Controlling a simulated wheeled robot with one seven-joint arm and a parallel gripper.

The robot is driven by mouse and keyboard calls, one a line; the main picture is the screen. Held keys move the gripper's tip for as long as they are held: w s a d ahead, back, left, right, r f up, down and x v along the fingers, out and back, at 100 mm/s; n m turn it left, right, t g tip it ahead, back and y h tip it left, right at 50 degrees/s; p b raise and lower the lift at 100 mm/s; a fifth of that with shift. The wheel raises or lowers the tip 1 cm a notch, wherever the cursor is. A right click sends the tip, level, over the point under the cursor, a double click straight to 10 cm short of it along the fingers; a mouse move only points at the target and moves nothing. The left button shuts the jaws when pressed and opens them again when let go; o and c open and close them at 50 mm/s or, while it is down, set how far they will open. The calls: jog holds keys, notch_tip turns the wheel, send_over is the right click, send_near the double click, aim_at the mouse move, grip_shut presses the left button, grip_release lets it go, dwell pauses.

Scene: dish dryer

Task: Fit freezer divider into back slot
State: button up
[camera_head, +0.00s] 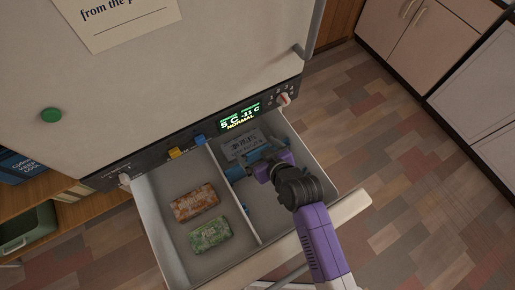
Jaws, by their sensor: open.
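The freezer drawer (161,238) is pulled out below the freezer door. A thin white divider (233,197) runs from the back of the drawer to its front and splits it into a left and a right compartment. My gripper (247,166) is open in the back part of the right compartment, just right of the divider. Blue parts show at its end; I cannot tell whether all of them belong to the gripper. The back slot is not clearly visible, and my gripper and arm cover part of the right compartment.
An orange package (194,203) and a green package (210,235) lie in the left compartment. A pale package with dark print (243,144) lies at the back right. The control panel (240,118) overhangs the drawer's back. The right compartment's front looks empty.

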jog(key=v, duration=0.7)
jog(key=shift+r+p, duration=0.25)
jog(key=shift+p, duration=0.2)
jog(key=shift+s+d, duration=0.1)
jog(key=shift+s, duration=0.05)
